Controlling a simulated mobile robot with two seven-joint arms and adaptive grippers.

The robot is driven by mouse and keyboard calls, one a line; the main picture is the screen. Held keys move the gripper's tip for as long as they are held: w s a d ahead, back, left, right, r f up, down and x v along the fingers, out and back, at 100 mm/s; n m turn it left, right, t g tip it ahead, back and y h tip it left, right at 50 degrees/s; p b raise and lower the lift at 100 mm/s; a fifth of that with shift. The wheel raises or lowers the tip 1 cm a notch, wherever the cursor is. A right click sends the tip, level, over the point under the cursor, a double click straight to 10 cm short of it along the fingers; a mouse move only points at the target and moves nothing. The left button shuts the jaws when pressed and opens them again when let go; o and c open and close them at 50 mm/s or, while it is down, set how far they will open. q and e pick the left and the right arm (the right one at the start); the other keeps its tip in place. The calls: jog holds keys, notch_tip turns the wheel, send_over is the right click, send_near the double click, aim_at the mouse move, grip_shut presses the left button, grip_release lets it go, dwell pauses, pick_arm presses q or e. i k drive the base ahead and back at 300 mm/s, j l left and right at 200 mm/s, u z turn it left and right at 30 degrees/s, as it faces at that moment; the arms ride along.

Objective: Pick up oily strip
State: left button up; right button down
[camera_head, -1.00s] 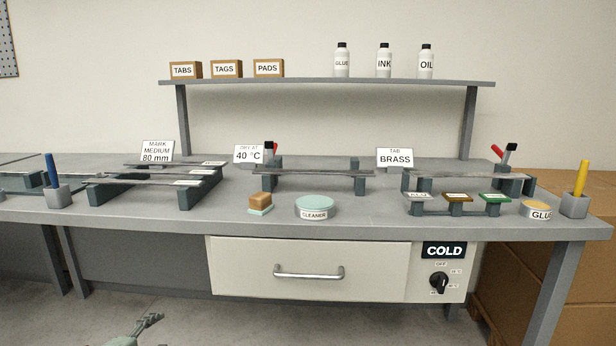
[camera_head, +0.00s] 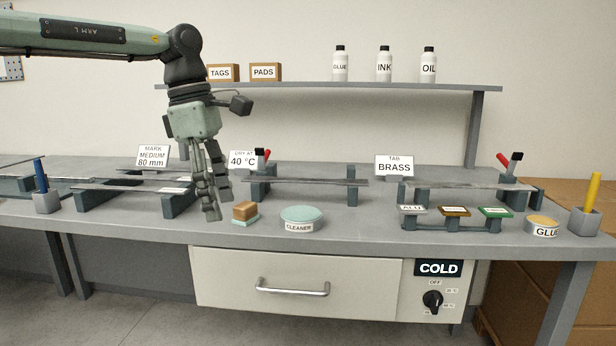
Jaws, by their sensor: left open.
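Several long grey strips lie across dark supports on the bench. On the left rack, a front strip (camera_head: 118,186) and a back strip (camera_head: 140,170) carry small white labels. Another strip (camera_head: 315,180) spans the middle supports, and one more (camera_head: 450,187) spans the right stand. I cannot tell which strip is oily. My left gripper (camera_head: 217,207) is open and empty, fingers pointing down, in front of the gap between the left rack and the middle supports. It hides part of the left rack's right end. My right gripper is not in view.
A brown block on a pale pad (camera_head: 245,211), a CLEANER tin (camera_head: 302,218), a tab rack (camera_head: 455,217) and a GLUE tin (camera_head: 542,226) stand along the front. A shelf (camera_head: 400,87) with bottles is above. The drawer (camera_head: 290,284) is shut.

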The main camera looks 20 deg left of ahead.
aim_at(254, 179)
jog(key=i, duration=1.35)
